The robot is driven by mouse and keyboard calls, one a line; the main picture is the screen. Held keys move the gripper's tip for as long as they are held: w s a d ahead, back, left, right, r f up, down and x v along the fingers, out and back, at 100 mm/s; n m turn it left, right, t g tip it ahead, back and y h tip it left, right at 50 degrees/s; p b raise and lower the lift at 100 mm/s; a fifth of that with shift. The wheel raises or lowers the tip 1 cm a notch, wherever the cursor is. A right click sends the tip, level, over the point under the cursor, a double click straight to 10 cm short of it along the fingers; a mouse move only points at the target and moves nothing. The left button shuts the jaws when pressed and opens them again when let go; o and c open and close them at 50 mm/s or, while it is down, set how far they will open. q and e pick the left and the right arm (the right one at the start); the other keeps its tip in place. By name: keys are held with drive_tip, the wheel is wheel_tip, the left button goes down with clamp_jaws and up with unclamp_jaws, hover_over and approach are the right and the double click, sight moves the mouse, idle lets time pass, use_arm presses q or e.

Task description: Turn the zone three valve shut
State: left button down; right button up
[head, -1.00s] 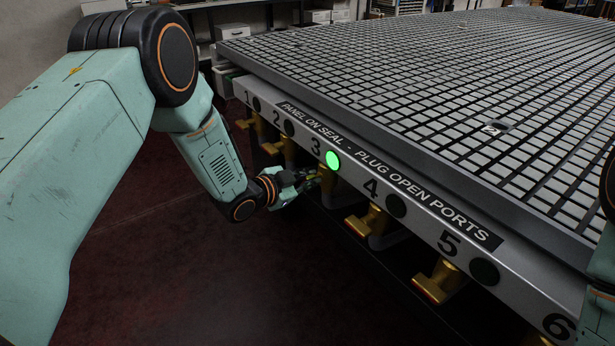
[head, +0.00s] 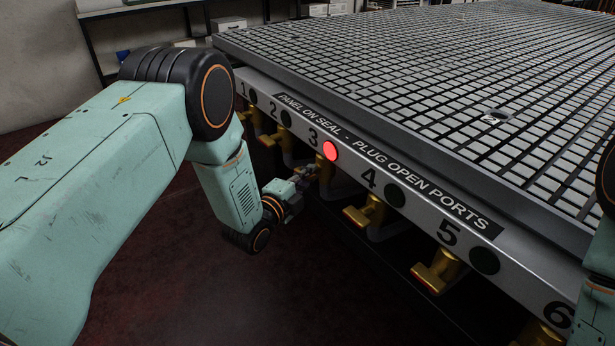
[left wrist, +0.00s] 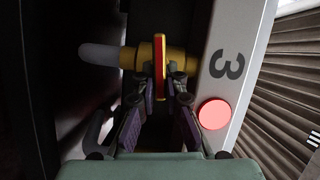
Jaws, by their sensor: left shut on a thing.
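The zone three valve (head: 325,182) is a brass-coloured valve under the table's front rail, below the number 3. In the left wrist view its handle (left wrist: 160,64) shows as a narrow red and yellow bar, edge-on, in front of a brass body. My left gripper (head: 304,176) reaches it from the left; in the left wrist view the gripper's fingertips (left wrist: 164,84) are on both sides of the handle, shut on it. The zone three lamp (head: 331,151) glows red, also in the left wrist view (left wrist: 214,114). My right gripper is out of view.
Similar brass valves hang under the numbers 2 (head: 272,137), 4 (head: 366,213) and 5 (head: 438,270), beside unlit dark lamps. The gridded table top (head: 420,80) is mostly bare. Open dark red floor (head: 200,290) lies before the table.

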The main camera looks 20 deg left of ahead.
use_arm(q)
drive_tip(key=shift+f+m+t, duration=0.1)
drive_tip(key=shift+m+t, duration=0.2)
drive_tip(key=shift+m, duration=0.5)
drive_tip(key=c, duration=1.4)
unclamp_jaws()
drive_tip(key=v, duration=1.2)
